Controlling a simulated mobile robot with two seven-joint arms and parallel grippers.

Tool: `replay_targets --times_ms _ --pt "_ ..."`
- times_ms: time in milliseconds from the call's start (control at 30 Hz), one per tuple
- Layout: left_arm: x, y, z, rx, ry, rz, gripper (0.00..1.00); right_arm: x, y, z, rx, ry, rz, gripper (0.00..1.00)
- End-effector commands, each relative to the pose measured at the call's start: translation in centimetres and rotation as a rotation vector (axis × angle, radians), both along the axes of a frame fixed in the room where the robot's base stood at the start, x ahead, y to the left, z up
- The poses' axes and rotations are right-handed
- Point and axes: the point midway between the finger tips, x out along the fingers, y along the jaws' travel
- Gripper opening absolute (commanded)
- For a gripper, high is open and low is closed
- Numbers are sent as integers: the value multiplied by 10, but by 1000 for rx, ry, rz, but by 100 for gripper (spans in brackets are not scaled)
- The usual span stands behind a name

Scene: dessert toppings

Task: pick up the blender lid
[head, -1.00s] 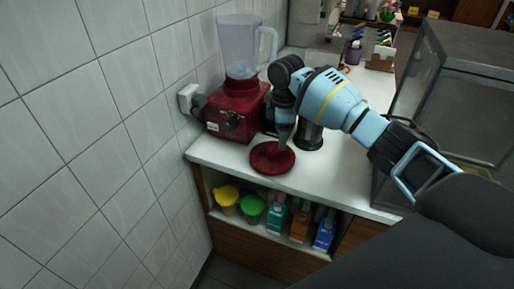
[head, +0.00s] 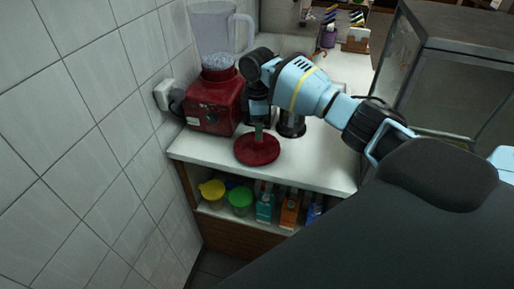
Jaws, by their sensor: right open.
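The blender lid (head: 257,151) is a dark red round disc lying on the white counter near its front edge. My right gripper (head: 258,134) points down right over the middle of the lid, with its fingertips at the lid's raised centre. It is open; whether the fingers touch the lid cannot be told. The red blender (head: 213,104) stands behind and to the left, with its clear jar (head: 214,36) uncovered and whitish, ice-like stuff low in the jar. My left gripper is out of view.
Dark cylindrical containers (head: 291,124) stand just behind my right gripper. A glass case (head: 440,80) bounds the counter on the right, and a tiled wall (head: 80,130) on the left. A shelf below holds yellow and green cups (head: 240,198) and several cartons (head: 289,211).

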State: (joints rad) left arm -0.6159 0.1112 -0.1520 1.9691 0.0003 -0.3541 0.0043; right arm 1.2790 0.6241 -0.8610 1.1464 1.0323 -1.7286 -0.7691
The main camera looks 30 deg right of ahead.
Motion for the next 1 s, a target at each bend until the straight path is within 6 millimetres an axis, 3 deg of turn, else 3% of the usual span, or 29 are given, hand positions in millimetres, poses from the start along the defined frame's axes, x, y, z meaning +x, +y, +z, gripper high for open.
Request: replay_targets --times_ms 300,633,1000 --pt "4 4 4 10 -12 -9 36 -5 4 -42 0 3 0 59" --pt "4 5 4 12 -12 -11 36 -5 3 -47 0 1 0 58" --pt "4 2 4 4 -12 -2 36 -5 3 -47 0 1 0 10"
